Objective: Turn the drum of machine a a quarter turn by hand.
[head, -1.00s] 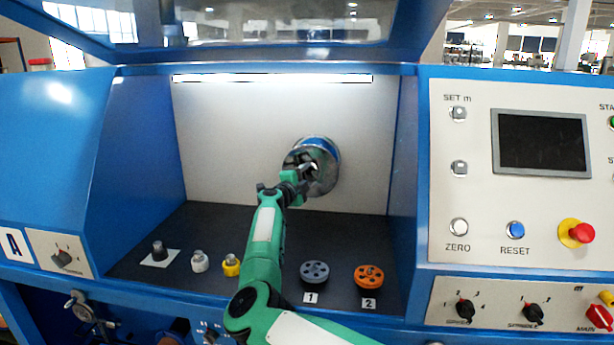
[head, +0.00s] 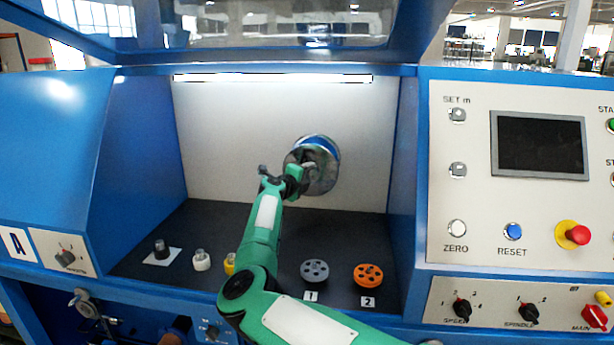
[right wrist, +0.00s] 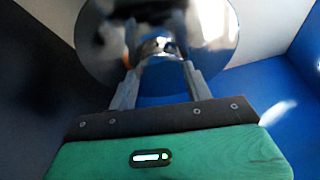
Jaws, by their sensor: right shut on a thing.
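The drum (head: 324,176) of machine a is a shiny metal disc with a blue rim on the pale back wall of the recess. It also shows large at the top of the right wrist view (right wrist: 210,30). My right gripper (head: 308,168) is at the front of the drum, shut on a part at its middle. In the right wrist view, both fingers (right wrist: 160,50) reach to the drum's centre, and what they grip is blurred and partly hidden. An "A" label (head: 15,244) marks the machine at the left. My left gripper is not in view.
On the dark shelf (head: 190,225) stand a black knob piece (head: 160,249), a white one (head: 201,260) and a yellow one (head: 230,264), partly behind my arm. A grey pulley (head: 314,272) and an orange pulley (head: 368,275) lie right. A control panel (head: 470,200) with red stop button (head: 578,235) is at right.

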